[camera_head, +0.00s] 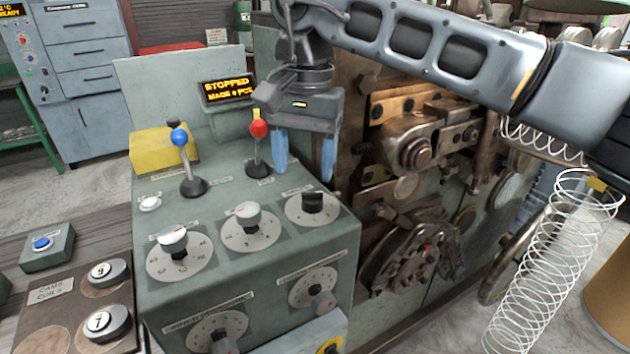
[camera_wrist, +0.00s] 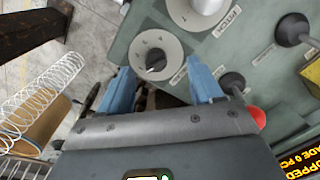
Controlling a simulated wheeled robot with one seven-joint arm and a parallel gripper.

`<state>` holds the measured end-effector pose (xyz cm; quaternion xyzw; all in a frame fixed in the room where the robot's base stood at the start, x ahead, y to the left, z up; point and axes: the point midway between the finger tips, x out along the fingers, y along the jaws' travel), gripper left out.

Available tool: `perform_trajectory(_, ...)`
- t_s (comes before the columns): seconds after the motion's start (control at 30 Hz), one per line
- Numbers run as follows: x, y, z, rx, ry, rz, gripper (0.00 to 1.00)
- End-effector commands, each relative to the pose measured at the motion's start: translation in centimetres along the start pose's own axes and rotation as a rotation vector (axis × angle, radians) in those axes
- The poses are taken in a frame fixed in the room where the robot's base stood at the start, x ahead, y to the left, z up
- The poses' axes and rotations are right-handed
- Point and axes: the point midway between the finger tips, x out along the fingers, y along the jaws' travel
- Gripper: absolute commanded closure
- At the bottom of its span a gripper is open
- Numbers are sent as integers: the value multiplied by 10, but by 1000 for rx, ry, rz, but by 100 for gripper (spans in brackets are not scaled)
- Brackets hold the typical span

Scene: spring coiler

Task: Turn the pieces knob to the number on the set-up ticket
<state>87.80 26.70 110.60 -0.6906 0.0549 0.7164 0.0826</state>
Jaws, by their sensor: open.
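My gripper (camera_head: 304,172) is open and empty, its blue fingers pointing down above the right end of the sloped console. A black knob (camera_head: 313,202) on a pale numbered dial sits just below the fingers. In the wrist view the black knob (camera_wrist: 154,61) lies beyond and between the fingertips of my gripper (camera_wrist: 159,70), apart from them. A grey knob (camera_head: 248,215) and a white-topped knob (camera_head: 172,241) sit to its left, each on a dial. Two more knobs are on the front face. The labels are too small to tell which is the pieces knob. I cannot make out a set-up ticket.
A red-topped lever (camera_head: 258,128) stands close left of my gripper, and a blue-topped lever (camera_head: 180,137) farther left. The display (camera_head: 228,88) reads STOPPED and MADE 0 PCS. Coiler machinery (camera_head: 420,150) is close on the right, with a hanging wire spring (camera_head: 540,265).

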Motion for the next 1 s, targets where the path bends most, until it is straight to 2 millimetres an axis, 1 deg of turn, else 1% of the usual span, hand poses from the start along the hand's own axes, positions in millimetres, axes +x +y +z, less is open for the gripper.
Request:
perform_trajectory(0.07, -6, 6, -9, -2, 31, 27, 35)
perform_trajectory(0.17, -5, 9, -12, -4, 41, 39, 35)
perform_trajectory(0.27, 6, 9, -12, -4, 39, 39, 35)
perform_trajectory(0.5, 42, 10, -12, -4, 37, 37, 35)
perform_trajectory(0.6, 55, 10, -13, -3, 37, 37, 35)
perform_trajectory(0.77, 67, 11, -14, -4, 39, 37, 35)
perform_trajectory(1.0, 69, 11, -14, -4, 40, 36, 35)
